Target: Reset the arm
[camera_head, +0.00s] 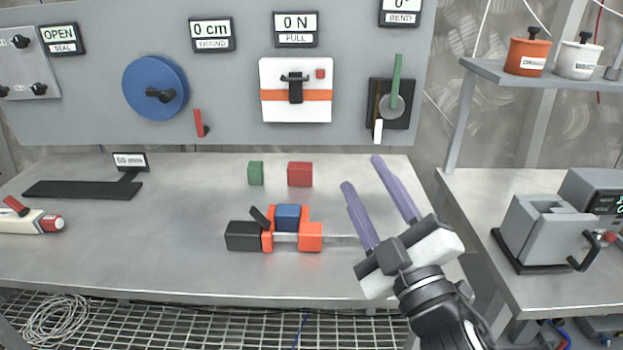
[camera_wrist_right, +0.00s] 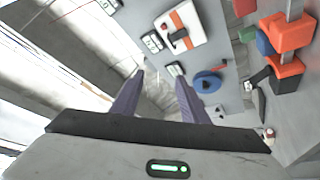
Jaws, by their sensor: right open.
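My right gripper (camera_head: 362,188) is raised over the right part of the steel bench, its two purple fingers apart with nothing between them. In the right wrist view the same fingers (camera_wrist_right: 160,95) are spread and empty. An orange and black clamp (camera_head: 310,237) with a metal bar lies on the bench left of the gripper, and a blue block (camera_head: 288,217) sits at it. The clamp also shows at the upper right of the right wrist view (camera_wrist_right: 287,75). My left gripper is in neither view.
A green block (camera_head: 256,173) and a red block (camera_head: 300,174) stand toward the back of the bench (camera_head: 200,265). The back panel (camera_head: 225,85) carries a blue wheel (camera_head: 155,87), a pull handle and a green lever. A grey device (camera_head: 550,231) stands on the right bench. The front left bench is clear.

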